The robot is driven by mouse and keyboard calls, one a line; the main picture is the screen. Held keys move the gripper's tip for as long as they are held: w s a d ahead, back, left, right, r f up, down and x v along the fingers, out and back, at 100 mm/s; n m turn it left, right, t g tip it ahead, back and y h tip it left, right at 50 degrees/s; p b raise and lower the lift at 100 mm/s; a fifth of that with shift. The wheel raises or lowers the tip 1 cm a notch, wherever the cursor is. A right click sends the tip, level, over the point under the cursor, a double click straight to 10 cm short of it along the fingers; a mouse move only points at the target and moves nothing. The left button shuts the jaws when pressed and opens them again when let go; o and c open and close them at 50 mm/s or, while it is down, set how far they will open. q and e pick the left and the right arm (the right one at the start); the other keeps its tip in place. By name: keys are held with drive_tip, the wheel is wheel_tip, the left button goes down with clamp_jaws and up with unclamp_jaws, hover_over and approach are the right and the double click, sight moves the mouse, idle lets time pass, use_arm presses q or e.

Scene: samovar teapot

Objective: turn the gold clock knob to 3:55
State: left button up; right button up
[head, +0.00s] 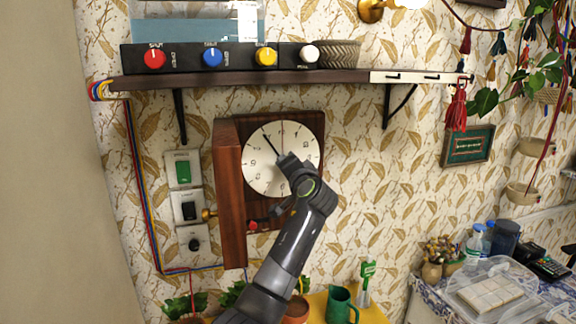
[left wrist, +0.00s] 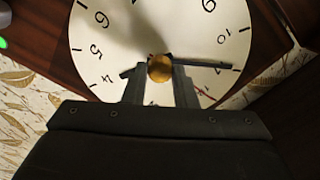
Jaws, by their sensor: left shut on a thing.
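The clock has a dark red wooden case (head: 230,190) on the wall and a round white dial (head: 258,180). My left gripper (head: 288,162) reaches up to the dial's centre and covers it in the head view. In the left wrist view, the round gold knob (left wrist: 160,68) sits at the dial's centre between the fingertips of my left gripper, which is shut on it. A long dark hand (left wrist: 208,65) points near the 11, just past the 10; it also points upper left in the head view (head: 268,143). A short dark piece, probably the other hand, points toward the 4.
A shelf (head: 340,78) with a black box of coloured knobs (head: 185,56) runs above the clock. Wall switches (head: 184,170) are close on its left. A small gold knob (head: 208,214) sticks out near the case's lower left. Below are a green mug (head: 340,303) and plants.

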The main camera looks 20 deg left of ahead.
use_arm(q)
drive_tip(key=shift+m, duration=0.3)
drive_tip(key=o, duration=1)
drive_tip(key=shift+s+d, duration=0.1)
drive_tip(key=shift+b+v, duration=3.6)
drive_tip(key=shift+v, duration=4.95)
